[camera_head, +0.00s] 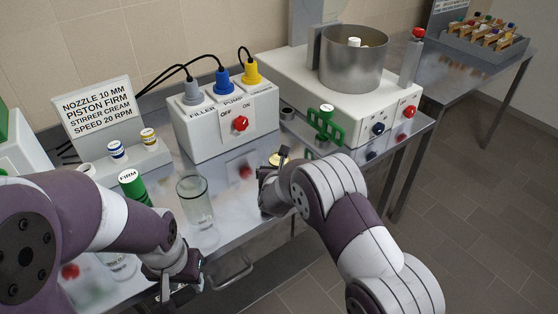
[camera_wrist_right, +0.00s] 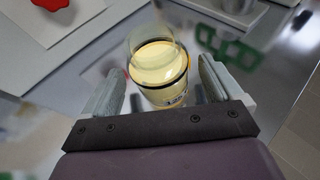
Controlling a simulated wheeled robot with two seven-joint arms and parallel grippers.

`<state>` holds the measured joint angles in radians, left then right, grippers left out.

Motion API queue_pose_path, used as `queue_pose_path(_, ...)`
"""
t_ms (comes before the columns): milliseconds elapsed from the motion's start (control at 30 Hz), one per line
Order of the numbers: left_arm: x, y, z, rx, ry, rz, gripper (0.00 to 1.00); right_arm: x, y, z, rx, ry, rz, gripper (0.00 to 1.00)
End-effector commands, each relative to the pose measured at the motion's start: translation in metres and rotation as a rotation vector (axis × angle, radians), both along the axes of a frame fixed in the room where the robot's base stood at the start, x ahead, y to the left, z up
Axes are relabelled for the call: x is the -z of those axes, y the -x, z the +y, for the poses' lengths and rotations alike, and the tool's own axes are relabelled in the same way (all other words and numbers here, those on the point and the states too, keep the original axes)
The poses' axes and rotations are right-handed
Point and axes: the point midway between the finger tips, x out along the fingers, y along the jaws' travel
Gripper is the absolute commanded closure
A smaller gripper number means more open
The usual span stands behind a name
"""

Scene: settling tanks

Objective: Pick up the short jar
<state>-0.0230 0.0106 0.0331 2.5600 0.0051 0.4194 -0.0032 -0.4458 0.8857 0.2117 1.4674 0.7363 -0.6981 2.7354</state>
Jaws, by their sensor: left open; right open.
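A short clear jar with pale yellow cream inside (camera_wrist_right: 160,66) stands between the open fingers of my right gripper (camera_wrist_right: 170,82) in the right wrist view. In the head view only the jar's yellowish top (camera_head: 277,158) shows past my right gripper (camera_head: 274,172). My left gripper (camera_head: 186,278) is open and low at the table's front edge, away from the jar.
A taller empty glass (camera_head: 195,203) stands left of my right gripper, near a green cylinder marked FIRM (camera_head: 132,185). Behind are a white switch box (camera_head: 228,122) and a white machine with a metal pot (camera_head: 352,62). A green clamp-like part (camera_head: 325,125) is close on the right.

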Motion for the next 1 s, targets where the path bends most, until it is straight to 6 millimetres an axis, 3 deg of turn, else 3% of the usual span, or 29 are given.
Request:
queue_pose_path(267,0.0,0.0,0.0,0.0,0.0,0.0,0.57,0.003,-0.005,0.0,-0.001,0.001,0.0,0.11)
queue_pose_path(400,0.0,0.0,0.0,0.0,0.0,0.0,0.57,0.002,-0.005,0.0,-0.001,0.001,0.0,0.56)
queue_pose_path(467,0.0,0.0,0.0,0.0,0.0,0.001,0.57,0.003,-0.005,0.0,-0.001,0.001,0.0,0.74)
queue_pose_path(733,0.0,0.0,0.0,0.0,0.0,0.0,0.57,0.001,-0.005,0.0,-0.001,0.001,-0.001,0.75)
queue_pose_path(767,0.0,0.0,0.0,0.0,0.0,0.0,0.57,-0.001,-0.005,0.0,-0.001,0.001,-0.001,0.83)
queue_pose_path(800,0.001,0.0,0.0,0.0,0.0,0.0,0.57,-0.003,-0.005,0.0,-0.001,0.0,-0.002,0.89)
queue_pose_path(1000,0.006,0.0,0.0,0.0,0.0,0.0,0.57,-0.032,-0.005,0.0,-0.001,0.0,-0.004,0.89)
